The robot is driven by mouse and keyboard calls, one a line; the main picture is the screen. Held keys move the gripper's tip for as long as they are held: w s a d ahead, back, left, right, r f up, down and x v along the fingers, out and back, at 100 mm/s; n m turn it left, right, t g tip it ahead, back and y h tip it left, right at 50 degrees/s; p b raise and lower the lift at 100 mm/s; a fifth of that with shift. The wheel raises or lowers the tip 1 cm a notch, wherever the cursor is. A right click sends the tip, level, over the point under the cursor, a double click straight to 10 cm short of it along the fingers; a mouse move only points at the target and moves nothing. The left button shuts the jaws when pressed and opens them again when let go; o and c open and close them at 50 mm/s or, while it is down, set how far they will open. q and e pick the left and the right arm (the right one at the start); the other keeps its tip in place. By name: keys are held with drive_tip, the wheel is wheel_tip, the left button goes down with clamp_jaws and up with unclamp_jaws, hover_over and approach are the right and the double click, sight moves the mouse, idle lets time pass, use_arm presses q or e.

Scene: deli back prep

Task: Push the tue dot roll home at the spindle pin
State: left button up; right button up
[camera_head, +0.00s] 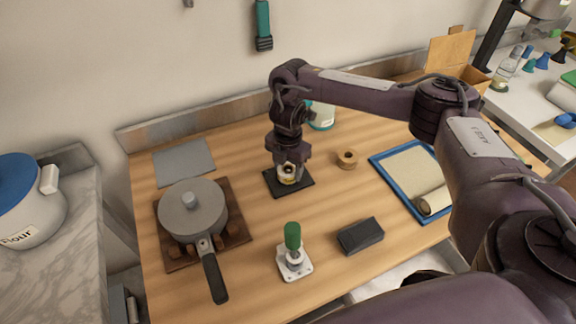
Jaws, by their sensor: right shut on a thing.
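My right gripper (289,165) points straight down over a flat black base plate (272,184) near the middle of the wooden table. It is shut on a small roll (288,180) with a pale, yellowish look, low over the plate. I take this for the dot roll; its label cannot be read. The spindle pin is hidden by the roll and fingers, so I cannot tell how far down the roll sits. My left gripper is not in view.
A brown roll (347,159) lies right of the plate. A lidded pan (192,210) stands left, a green-handled tool (293,250) and a dark block (360,236) in front. A blue-framed tray (380,172) is at right. The wood between them is clear.

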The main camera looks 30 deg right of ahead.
drive_tip(key=o, duration=1.3)
drive_tip(key=shift+r, duration=0.15)
drive_tip(key=shift+r+p, duration=3.5)
drive_tip(key=shift+r, duration=0.4)
wheel_tip(320, 180, up, 8)
drive_tip(key=shift+f+p, duration=0.1)
drive_tip(key=shift+p, duration=0.5)
